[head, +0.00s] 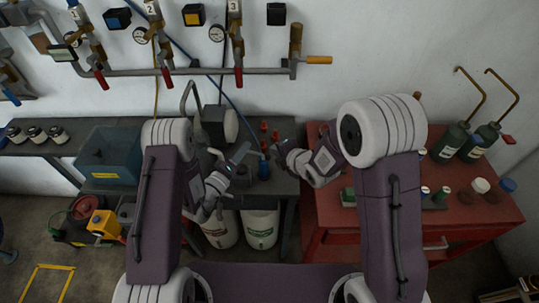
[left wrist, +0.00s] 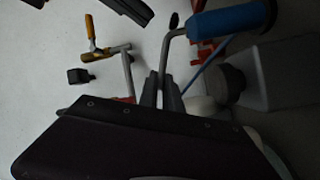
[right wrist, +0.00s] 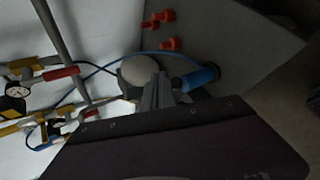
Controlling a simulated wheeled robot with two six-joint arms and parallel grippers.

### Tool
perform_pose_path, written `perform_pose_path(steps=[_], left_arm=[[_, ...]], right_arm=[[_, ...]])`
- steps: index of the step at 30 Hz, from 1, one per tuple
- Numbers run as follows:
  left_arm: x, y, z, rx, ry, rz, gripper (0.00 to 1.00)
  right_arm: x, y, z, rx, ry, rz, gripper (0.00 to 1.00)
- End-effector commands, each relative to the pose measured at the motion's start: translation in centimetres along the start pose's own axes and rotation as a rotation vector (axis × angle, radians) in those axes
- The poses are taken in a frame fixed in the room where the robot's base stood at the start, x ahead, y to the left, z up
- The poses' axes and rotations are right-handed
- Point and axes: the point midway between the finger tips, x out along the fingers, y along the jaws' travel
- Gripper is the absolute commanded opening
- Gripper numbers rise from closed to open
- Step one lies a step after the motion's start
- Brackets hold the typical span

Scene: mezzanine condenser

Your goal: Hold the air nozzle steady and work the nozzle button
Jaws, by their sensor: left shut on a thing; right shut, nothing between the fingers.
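The air nozzle has a blue cylindrical body and a thin grey bent tube. Its blue body (left wrist: 225,20) shows at the top of the left wrist view, and the tube runs down to my left gripper (left wrist: 165,85), which is shut on it. In the head view the nozzle (head: 264,148) is small, between my left gripper (head: 243,152) and my right gripper (head: 279,150). In the right wrist view the blue body (right wrist: 200,78) lies just right of the fingertips of my right gripper (right wrist: 158,88), which is shut and empty. I cannot make out the button clearly.
A blue hose (head: 228,99) hangs from the wall pipes (head: 200,71) with red-handled valves. Several red fittings (right wrist: 165,15) stand on the grey bench. A teal tub (head: 105,150) is at left, and a red cart (head: 440,207) with green bottles is at right. White buckets (head: 261,229) stand below.

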Motion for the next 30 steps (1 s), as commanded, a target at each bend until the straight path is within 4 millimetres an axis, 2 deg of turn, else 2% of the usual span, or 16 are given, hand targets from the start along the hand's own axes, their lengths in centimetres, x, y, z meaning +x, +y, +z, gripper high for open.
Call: perform_pose_path(steps=[30], left_arm=[[0.0, -0.02, 0.02, 0.0, 0.0, -0.001, 0.0]], right_arm=[[0.7, -0.49, -0.49, 0.0, 0.0, 0.0, 0.0]])
